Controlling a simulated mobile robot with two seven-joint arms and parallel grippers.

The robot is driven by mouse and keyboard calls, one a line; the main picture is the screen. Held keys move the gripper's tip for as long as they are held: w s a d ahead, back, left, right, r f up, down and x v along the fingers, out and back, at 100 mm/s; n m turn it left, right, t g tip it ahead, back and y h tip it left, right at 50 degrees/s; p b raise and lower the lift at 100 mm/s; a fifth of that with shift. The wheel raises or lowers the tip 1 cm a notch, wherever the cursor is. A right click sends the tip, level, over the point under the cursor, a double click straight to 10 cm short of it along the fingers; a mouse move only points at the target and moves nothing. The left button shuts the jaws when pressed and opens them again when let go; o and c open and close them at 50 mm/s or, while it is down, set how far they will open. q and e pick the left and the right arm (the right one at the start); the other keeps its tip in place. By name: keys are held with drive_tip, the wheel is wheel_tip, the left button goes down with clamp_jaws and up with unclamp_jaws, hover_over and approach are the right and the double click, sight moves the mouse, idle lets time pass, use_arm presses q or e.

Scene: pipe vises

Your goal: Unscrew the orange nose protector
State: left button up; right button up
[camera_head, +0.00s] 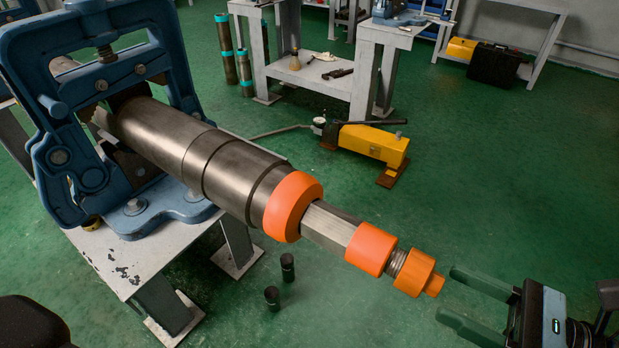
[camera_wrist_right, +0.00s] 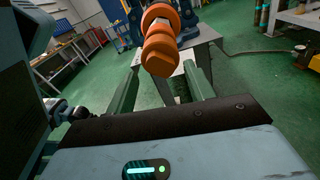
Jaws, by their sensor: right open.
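A steel cylinder (camera_head: 185,145) lies clamped in a blue vise (camera_head: 105,75) and points toward the lower right. It bears an orange ring (camera_head: 293,206), a bare hexagonal rod (camera_head: 329,227) and an orange collar (camera_head: 369,248). The orange nose protector (camera_head: 414,272) is the stepped piece at the tip, with bare thread (camera_head: 398,262) showing between it and the collar. My right gripper (camera_head: 449,294) is open and empty, just beyond the tip and apart from it. In the wrist view, the nose protector (camera_wrist_right: 160,54) appears between the right fingers. My left gripper is not in view.
The vise stands on a worn white table (camera_head: 110,262). Two small dark cylinders (camera_head: 287,267) stand on the green floor beneath the tool. A yellow pump (camera_head: 372,143) with a hose lies behind. The floor right of the tool is clear.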

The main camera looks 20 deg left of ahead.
use_arm(q)
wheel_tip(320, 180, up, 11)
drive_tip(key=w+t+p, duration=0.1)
drive_tip(key=p, duration=1.1)
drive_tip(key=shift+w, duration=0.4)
use_arm(e)
drive_tip(key=m, duration=1.4)
drive_tip(key=shift+y, duration=0.3)
